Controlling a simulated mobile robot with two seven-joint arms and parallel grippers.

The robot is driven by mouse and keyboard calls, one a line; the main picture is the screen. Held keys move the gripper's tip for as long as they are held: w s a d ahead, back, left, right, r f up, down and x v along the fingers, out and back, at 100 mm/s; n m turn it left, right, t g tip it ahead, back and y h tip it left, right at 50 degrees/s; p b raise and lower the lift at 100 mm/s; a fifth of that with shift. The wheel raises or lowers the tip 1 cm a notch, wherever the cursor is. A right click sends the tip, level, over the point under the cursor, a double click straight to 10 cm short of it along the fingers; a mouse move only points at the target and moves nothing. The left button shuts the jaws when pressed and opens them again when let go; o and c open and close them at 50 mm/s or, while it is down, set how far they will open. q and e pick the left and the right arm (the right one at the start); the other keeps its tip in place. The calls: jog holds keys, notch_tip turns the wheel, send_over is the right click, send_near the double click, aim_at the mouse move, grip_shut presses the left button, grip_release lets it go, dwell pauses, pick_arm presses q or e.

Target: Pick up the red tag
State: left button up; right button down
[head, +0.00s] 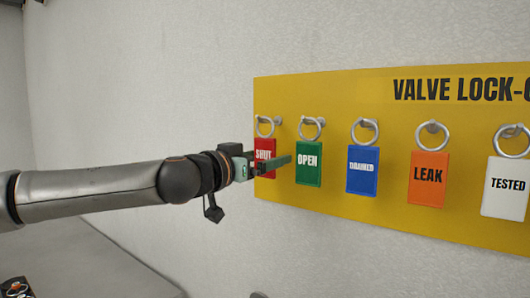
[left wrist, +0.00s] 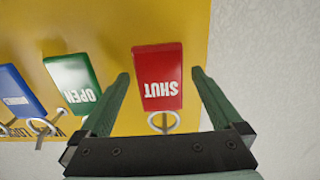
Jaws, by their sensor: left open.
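The red tag (head: 264,150) reads SHUT and hangs by a metal ring at the left end of a yellow board. In the head view my left gripper (head: 271,165) is in front of it and covers its lower part. In the left wrist view the red tag (left wrist: 158,78) appears upside down, between the two green fingers of my left gripper (left wrist: 160,80). The fingers are open, one on each side, with gaps to the tag. Its ring (left wrist: 163,122) shows below it there. My right gripper is not in view.
The yellow board (head: 390,215) on the pale wall also carries a green OPEN tag (head: 308,164), a blue DRAINED tag (head: 362,170), an orange LEAK tag (head: 428,178) and a white TESTED tag (head: 506,188). The green tag hangs close to the left gripper. The wall left of the board is bare.

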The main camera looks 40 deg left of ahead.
pick_arm(q)
jog(key=shift+w, duration=0.15)
jog(key=c, duration=1.4)
jog(key=shift+r, duration=0.1)
jog(key=shift+c, duration=0.2)
jog(key=shift+r, duration=0.75)
jog(key=shift+s+d, duration=0.1)
jog(key=shift+s, duration=1.1)
jog(key=s+d, duration=0.1)
jog(key=s, duration=1.4)
jog(key=shift+s+d, duration=0.3)
jog(key=shift+d, duration=0.05)
